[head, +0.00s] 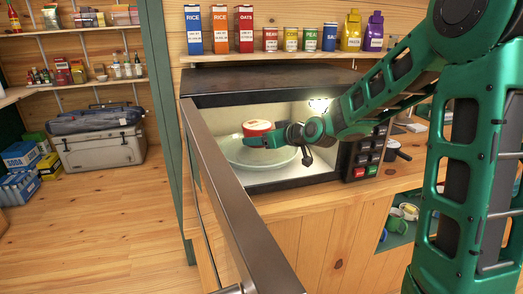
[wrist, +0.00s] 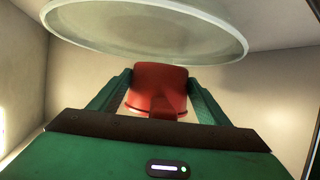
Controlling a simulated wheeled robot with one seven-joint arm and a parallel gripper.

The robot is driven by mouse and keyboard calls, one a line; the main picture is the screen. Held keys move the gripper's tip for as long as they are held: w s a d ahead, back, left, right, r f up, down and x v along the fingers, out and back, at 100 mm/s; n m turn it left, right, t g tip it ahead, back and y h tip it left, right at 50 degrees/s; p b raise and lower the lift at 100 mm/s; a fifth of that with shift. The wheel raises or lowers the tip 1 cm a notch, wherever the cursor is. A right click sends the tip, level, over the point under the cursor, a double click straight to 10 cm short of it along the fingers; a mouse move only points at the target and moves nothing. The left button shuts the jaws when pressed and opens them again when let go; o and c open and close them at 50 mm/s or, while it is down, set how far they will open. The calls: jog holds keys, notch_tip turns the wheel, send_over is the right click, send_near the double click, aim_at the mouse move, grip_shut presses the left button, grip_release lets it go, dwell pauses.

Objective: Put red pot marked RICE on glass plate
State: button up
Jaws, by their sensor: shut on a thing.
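The red pot (head: 257,129) has a pale top or label; any lettering is too small to read. It is inside the open microwave, over the glass plate (head: 246,160). My gripper (head: 268,139) reaches in from the right and is shut on the pot. In the wrist view the pot (wrist: 157,92) sits between the two green fingers (wrist: 158,84), with the glass plate (wrist: 150,30) across the top of the picture. I cannot tell whether the pot touches the plate. The fingers hide part of the pot's sides.
The microwave door (head: 235,195) stands open toward the front left. The button panel (head: 366,157) is right of the opening, close to my arm. A shelf above holds several cartons (head: 218,29) and tins (head: 291,40). The wooden floor at left is open.

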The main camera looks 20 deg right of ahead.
aim_at(262, 156)
jog(key=shift+f, duration=1.95)
jog(key=shift+w+f, duration=0.1)
jog(key=shift+f, duration=0.05)
jog(key=o, duration=1.3)
